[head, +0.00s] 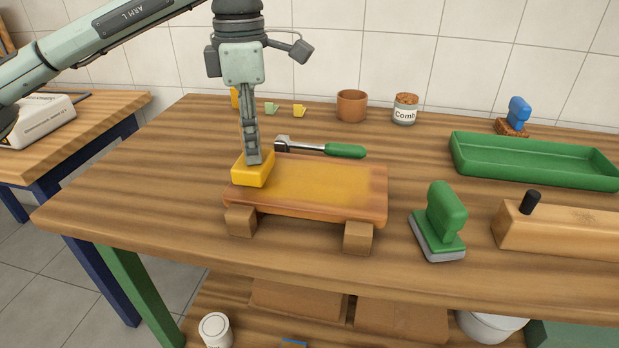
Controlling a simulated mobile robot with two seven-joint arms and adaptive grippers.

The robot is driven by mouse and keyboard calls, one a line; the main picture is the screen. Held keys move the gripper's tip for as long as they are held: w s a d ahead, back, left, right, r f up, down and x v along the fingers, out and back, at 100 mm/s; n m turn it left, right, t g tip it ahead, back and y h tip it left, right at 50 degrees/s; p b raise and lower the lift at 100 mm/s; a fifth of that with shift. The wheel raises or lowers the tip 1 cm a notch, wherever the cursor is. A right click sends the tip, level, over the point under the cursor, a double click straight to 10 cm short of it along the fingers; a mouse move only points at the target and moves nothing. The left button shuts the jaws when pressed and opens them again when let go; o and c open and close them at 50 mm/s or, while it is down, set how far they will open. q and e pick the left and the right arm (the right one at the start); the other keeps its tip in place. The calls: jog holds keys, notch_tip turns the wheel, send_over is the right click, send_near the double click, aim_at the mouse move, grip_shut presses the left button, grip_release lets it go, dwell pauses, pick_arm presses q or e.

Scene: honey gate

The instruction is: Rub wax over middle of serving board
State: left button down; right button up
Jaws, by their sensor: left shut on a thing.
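The serving board (305,207) lies flat on wooden blocks near the front of the wooden table. A yellow, waxy-looking patch (335,181) covers much of its top; the right end and front edge look browner. My left gripper (253,160) points down and is shut on a yellow wax block (252,174). The block is at the board's left end, over its back left corner, and looks to be touching the top. The board's surface under the block is hidden. My right gripper is not in view.
A green-handled tool (345,151) lies just behind the board. A green-handled block (440,220) stands to its right, near a wooden box (560,232). A green tray (535,162), a brown pot (351,105) and a labelled jar (405,109) stand farther back. The table's left front is clear.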

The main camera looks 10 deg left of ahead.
pick_arm(q)
jog(key=shift+f, duration=0.55)
jog(key=shift+f, duration=0.3)
dwell(0.3)
jog(key=shift+s+d, duration=0.15)
jog(key=shift+d, duration=4.25)
jog(key=shift+s+d, duration=0.1)
jog(key=shift+d, duration=4.25)
jog(key=shift+r, duration=1.15)
jog(key=shift+r+p, duration=0.5)
jog(key=shift+r, duration=2)
